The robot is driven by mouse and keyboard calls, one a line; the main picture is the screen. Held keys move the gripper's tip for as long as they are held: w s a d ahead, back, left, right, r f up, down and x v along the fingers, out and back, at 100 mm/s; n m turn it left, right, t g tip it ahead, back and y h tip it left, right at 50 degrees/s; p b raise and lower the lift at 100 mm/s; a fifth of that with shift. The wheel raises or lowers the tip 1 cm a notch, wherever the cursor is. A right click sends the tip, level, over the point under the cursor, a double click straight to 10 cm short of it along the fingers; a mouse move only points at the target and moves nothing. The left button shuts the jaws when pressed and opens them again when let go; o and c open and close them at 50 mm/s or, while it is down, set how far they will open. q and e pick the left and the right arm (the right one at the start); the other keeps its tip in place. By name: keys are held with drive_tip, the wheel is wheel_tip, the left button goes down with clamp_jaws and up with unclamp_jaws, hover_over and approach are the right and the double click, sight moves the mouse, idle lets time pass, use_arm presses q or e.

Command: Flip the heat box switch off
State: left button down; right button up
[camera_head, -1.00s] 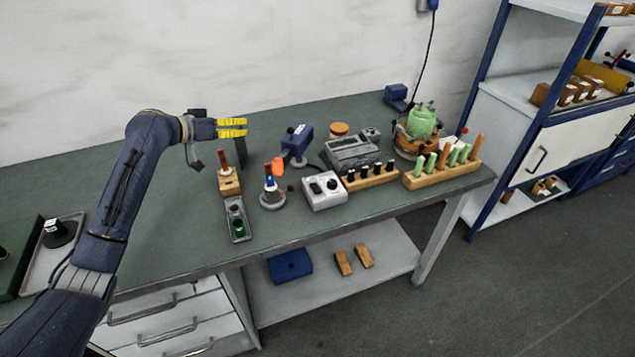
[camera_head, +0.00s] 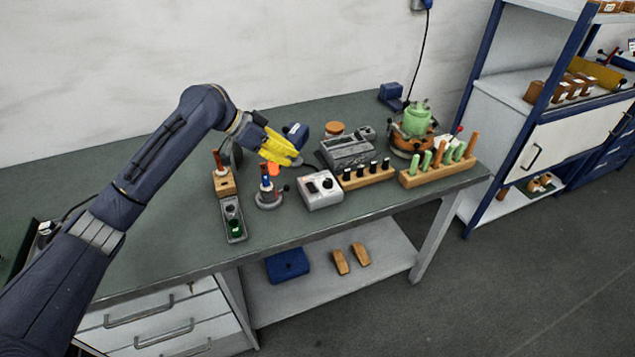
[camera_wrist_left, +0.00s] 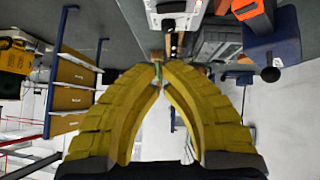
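The heat box (camera_head: 320,189) is a small light grey box with a black knob and a dark switch on top. It stands on the green bench near the front edge, and part of it shows at the top of the left wrist view (camera_wrist_left: 172,8). My left gripper (camera_head: 296,157), with yellow fingers, is above the bench, up and to the left of the heat box and apart from it. In the left wrist view its fingertips (camera_wrist_left: 163,66) come nearly together with nothing held between them. My right gripper is not in view.
A small round stand (camera_head: 268,199) with upright tools is left of the heat box. A wooden rack (camera_head: 367,178) with black-topped pieces is to its right. A grey device (camera_head: 346,152) is behind. A grey tray (camera_head: 232,222) lies farther left.

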use_arm(q)
drive_tip(key=shift+d+f, duration=0.1)
hover_over(316, 190)
drive_tip(key=f, duration=0.7)
drive_tip(key=shift+w, duration=0.2)
wheel_tip(316, 190, down, 2)
drive_tip(key=shift+s, duration=0.15)
drive_tip(key=shift+s+f, duration=0.1)
drive_tip(key=shift+f, duration=0.8)
